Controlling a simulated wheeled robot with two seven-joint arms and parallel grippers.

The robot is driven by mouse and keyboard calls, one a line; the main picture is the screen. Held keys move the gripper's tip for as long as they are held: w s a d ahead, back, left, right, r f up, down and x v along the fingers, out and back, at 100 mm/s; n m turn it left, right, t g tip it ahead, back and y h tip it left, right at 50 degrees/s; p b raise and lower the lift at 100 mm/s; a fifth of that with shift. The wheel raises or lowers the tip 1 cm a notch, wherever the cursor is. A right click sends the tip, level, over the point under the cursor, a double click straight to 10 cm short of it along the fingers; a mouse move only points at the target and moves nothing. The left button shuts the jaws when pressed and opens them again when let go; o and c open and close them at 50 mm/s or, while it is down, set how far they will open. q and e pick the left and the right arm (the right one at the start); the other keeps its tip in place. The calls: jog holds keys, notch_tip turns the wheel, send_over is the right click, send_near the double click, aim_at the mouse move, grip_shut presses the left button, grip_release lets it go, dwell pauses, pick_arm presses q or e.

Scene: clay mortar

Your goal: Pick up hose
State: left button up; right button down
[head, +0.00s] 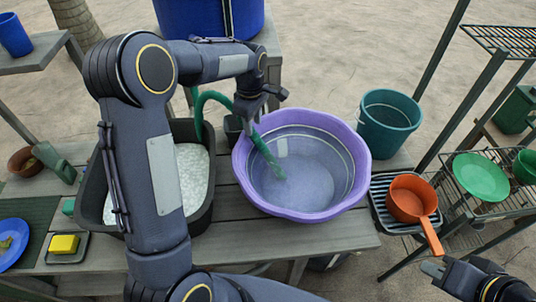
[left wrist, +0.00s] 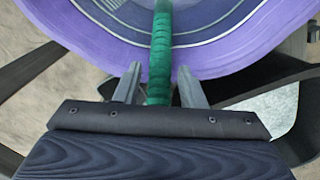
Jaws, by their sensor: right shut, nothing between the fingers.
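The green hose (head: 262,147) arches up from the left behind my left arm and its end hangs down into the purple basin (head: 241,165). In the left wrist view the hose (left wrist: 161,50) runs between the two fingers of my left gripper (left wrist: 159,82), with a visible gap on each side. The left gripper is open around the hose. In the head view my left gripper (head: 249,112) is above the basin's back left rim. My right gripper (head: 434,270) is shut and empty at the lower right, away from the hose.
A black tub (head: 200,215) with pale contents stands left of the basin, partly hidden by my left arm. A teal bucket (head: 388,120) is behind right. An orange pot (head: 408,198) sits on a dark rack at the right. A yellow sponge (head: 64,244) lies at the left.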

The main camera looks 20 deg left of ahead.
aim_at(254, 130)
pick_arm(q)
notch_tip(254, 130, down, 4)
jog(key=shift+d+r, duration=0.1)
jog(key=shift+r, duration=0.05)
jog(key=c, duration=0.7)
notch_tip(254, 130, up, 10)
jog(key=shift+r, duration=0.2)
jog(key=shift+w+a+r+p, duration=0.1)
jog(key=shift+a+r+p, duration=0.8)
jog(key=shift+r+p, duration=0.5)
jog(key=shift+w+a+r+p, duration=0.1)
jog(key=shift+a+r+p, duration=0.85)
jog(key=shift+r+p, duration=0.4)
jog(key=shift+w+a+r+p, duration=0.1)
jog(key=shift+a+r+p, duration=0.8)
jog(key=shift+r+p, duration=0.45)
jog(key=shift+f, duration=0.1)
